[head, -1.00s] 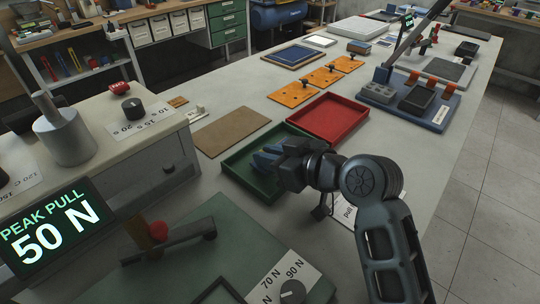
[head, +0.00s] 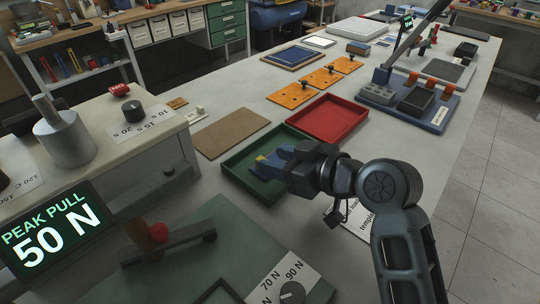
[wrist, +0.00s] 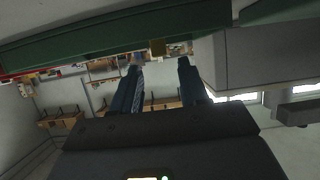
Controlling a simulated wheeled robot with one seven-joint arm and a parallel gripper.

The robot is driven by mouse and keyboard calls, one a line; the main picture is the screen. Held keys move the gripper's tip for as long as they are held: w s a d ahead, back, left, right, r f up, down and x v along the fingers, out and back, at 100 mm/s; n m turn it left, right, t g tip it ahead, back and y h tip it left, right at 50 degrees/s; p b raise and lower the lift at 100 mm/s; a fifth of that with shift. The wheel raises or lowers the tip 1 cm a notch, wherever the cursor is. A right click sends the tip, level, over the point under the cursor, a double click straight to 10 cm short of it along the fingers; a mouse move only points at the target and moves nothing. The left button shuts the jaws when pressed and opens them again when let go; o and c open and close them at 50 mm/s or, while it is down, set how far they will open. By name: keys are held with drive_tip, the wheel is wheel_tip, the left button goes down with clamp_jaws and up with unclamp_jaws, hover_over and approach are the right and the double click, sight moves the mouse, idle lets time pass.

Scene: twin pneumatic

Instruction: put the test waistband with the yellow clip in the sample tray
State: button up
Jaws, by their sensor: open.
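A small yellow piece (head: 262,158), which looks like the yellow clip, shows inside the green tray (head: 238,177) in the head view, just beyond my fingertips. A small yellow patch (wrist: 157,47) also shows between the fingertips in the wrist view, at the green edge. The waistband's cloth cannot be told apart from my blue fingers. My gripper (head: 271,161) is open over the tray, pointing left, with its two fingers apart in the wrist view (wrist: 160,68). My gripper hides the right part of the tray's inside. Which tray is the sample tray cannot be read.
A red tray (head: 328,116) sits behind the green one, empty. A brown board (head: 232,132) lies to the left. Orange plates (head: 318,78) and a blue fixture (head: 425,112) stand farther back. A grey-green rig base (head: 180,245) with a "50 N" display (head: 45,235) is in front.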

drive_tip(key=v, duration=0.9)
drive_tip(key=shift+r, duration=0.25)
drive_tip(key=shift+s+d, duration=0.1)
drive_tip(key=shift+d, duration=0.05)
